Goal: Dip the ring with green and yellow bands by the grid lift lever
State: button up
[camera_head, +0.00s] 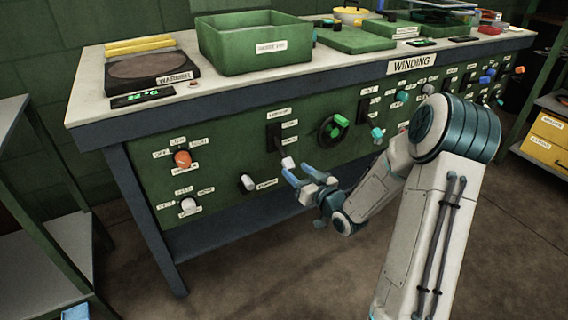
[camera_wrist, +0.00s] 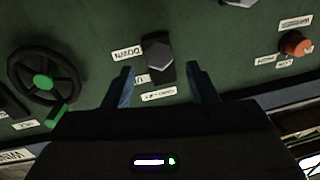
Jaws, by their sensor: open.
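A lever with a pale grey knob (camera_head: 288,163) stands out from a black slotted plate (camera_head: 274,136) on the green panel. In the wrist view its knob (camera_wrist: 158,54) lies between the lines of my two fingers, close to the tips. Labels around it read DOWN and what looks like UP; the longer label is too small to read. My gripper (camera_head: 296,169) is open with blue fingers at the knob; it also shows in the wrist view (camera_wrist: 160,70). Contact cannot be told. I cannot make out a ring with green and yellow bands.
A green open box (camera_head: 255,58) and a warmer plate (camera_head: 150,72) stand on the bench top (camera_head: 88,99). Floor in front is clear.

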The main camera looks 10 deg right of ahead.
aim_at(288, 163)
jog(key=b+x, duration=0.1)
jog(key=x, duration=0.6)
jog(key=shift+w+a, duration=0.15)
jog(key=shift+w, duration=0.2)
grip_shut()
